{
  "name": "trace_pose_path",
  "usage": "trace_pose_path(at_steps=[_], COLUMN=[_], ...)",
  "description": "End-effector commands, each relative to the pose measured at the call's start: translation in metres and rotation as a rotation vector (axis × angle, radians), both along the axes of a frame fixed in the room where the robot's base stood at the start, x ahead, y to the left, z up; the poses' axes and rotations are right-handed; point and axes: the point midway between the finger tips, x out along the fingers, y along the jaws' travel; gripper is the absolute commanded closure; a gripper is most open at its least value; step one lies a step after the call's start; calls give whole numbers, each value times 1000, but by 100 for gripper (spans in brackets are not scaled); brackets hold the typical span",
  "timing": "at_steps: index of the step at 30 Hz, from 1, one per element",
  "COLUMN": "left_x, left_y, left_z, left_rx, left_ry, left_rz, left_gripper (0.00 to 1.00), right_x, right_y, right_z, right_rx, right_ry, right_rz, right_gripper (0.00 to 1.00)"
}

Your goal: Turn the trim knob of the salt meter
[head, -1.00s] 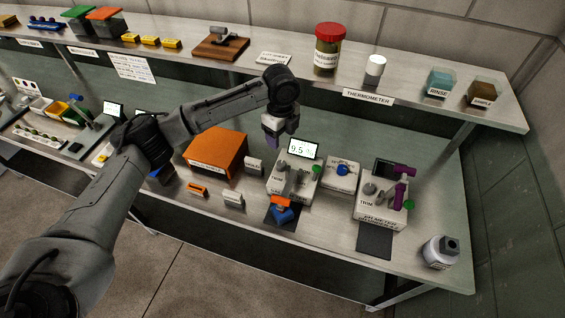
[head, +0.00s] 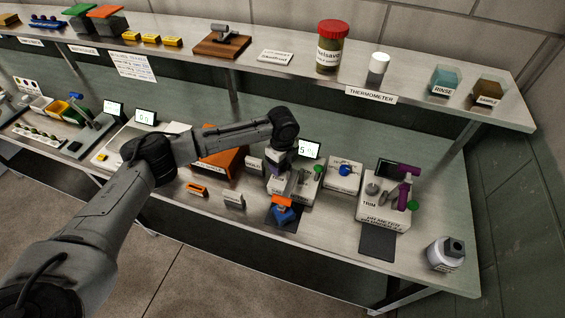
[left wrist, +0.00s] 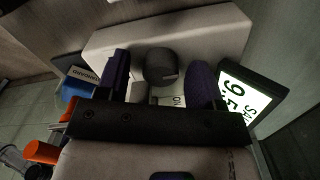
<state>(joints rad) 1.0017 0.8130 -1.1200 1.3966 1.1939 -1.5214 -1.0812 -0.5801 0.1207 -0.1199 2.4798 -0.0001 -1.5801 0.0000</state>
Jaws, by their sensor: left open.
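The meter (head: 299,194) with an upright lit screen (head: 309,149) stands mid-bench. In the left wrist view the screen (left wrist: 246,95) reads about 9.5, with letters starting like "SA". A dark round knob (left wrist: 161,63) stands on the meter's pale top. My left gripper (left wrist: 158,72) is open, with one purple finger on each side of this knob; I cannot tell whether they touch it. In the head view my left gripper (head: 274,164) is low over the meter's back left and hides the knob. My right gripper is not in view.
An orange box (head: 222,163) stands left of the meter. A white unit with a blue knob (head: 344,170) and a second meter (head: 384,208) with a purple part stand to the right. The shelf (head: 270,72) runs above and behind.

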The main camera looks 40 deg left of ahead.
Motion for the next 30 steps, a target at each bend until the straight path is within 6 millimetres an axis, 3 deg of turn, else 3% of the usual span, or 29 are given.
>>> trace_pose_path(at_steps=[8, 23, 26, 30], left_x=[0, 0, 0, 0], left_y=[0, 0, 0, -1], left_z=[-1, 0, 1, 6], left_rx=[0, 0, 0, -2], left_ry=[0, 0, 0, 2], left_rz=[0, 0, -3, -63], left_gripper=[39, 86, 88, 88], right_x=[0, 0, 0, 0], right_y=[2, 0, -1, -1], right_z=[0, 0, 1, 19], right_rx=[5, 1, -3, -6], right_ry=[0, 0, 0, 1], right_rz=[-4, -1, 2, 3], right_gripper=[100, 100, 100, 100])
